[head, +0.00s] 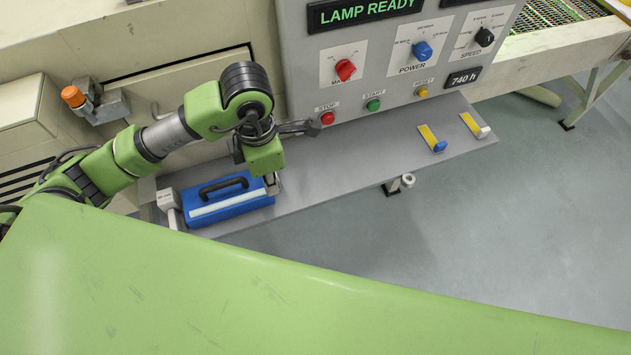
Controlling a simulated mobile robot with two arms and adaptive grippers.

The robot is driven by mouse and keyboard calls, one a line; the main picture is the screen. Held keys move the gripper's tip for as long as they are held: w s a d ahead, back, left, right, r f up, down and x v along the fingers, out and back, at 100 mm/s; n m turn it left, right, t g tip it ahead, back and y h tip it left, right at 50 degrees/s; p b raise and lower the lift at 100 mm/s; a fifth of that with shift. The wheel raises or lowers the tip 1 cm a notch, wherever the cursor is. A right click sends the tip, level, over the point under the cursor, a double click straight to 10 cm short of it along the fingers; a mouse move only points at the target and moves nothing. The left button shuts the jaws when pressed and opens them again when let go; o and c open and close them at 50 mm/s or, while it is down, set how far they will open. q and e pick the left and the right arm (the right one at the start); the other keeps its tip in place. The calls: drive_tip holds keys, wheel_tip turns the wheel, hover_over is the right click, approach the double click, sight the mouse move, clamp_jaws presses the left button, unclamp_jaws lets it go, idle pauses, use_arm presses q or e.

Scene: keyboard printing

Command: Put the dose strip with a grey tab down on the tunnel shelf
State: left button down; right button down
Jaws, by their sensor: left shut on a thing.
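The tunnel shelf (345,165) is the long grey ledge below the console. A yellow strip with a blue tab (432,139) and a yellow strip with a pale tab (475,126) lie apart on its right part. My right gripper is not in view.
A blue case (230,206) with a dark handle sits on the shelf's left part, below my left wrist. The console (385,75) with knobs and buttons rises behind the shelf. The shelf between the case and the blue-tabbed strip is clear. A green surface fills the foreground.

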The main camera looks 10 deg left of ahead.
use_arm(q)
drive_tip(key=p, duration=0.1)
hover_over(310, 197)
drive_tip(key=f, duration=0.6)
drive_tip(key=shift+s+a+f, duration=0.1)
drive_tip(key=shift+s+a, duration=0.3)
drive_tip(key=shift+w+d+f, duration=0.25)
drive_tip(key=shift+d+f, duration=0.05)
drive_tip(key=shift+f, duration=0.25)
wheel_tip(310, 197, down, 3)
drive_tip(key=shift+w+d+f+p, duration=0.1)
drive_tip(key=shift+f+p, duration=0.1)
drive_tip(key=shift+p, duration=0.2)
drive_tip(key=shift+f+b, duration=0.2)
drive_tip(key=shift+b, duration=0.1)
drive_tip(key=c, duration=2.2)
unclamp_jaws()
drive_tip(key=shift+r, duration=0.1)
drive_tip(key=shift+o, duration=0.2)
